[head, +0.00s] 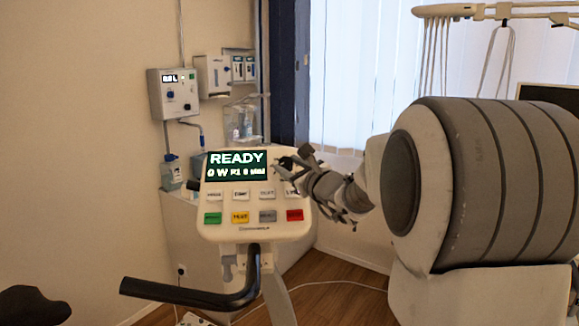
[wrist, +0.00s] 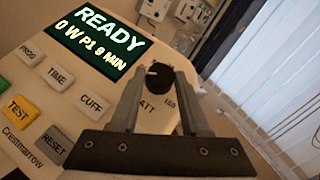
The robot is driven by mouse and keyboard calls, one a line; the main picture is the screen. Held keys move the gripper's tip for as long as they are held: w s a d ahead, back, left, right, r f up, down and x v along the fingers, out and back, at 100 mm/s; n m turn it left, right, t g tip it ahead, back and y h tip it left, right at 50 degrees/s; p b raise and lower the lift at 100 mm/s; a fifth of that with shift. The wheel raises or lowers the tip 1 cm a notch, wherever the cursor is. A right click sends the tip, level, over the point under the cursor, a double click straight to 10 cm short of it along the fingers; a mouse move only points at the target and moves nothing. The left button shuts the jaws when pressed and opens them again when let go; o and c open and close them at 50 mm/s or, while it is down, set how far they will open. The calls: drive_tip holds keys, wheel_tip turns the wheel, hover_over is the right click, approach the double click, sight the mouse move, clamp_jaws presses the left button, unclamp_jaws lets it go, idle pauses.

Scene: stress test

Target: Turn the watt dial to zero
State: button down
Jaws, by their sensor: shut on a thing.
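The watt dial (wrist: 158,76) is a small black knob on a white console (wrist: 55,133), beside the display, with part of a label, "ATT", below it in the wrist view. My gripper (wrist: 160,82) has its two grey fingers on either side of the dial and is shut on it. The display (wrist: 97,42) reads "READY" and "0 W P1"; the minutes figure is hard to read.
Below the display are keys, among them a yellow TEST key (wrist: 18,108) and a red key (head: 294,215). A black handlebar (head: 200,296) stands in front of the console. Wall boxes (head: 173,94) hang behind. A white cable (head: 330,283) lies on the floor.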

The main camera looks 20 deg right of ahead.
drive_tip(key=shift+d+n+g+y, duration=0.2)
drive_tip(key=shift+n+g+y, duration=0.3)
drive_tip(key=shift+n+y, duration=0.6)
drive_tip(key=shift+c, duration=1.9)
unclamp_jaws()
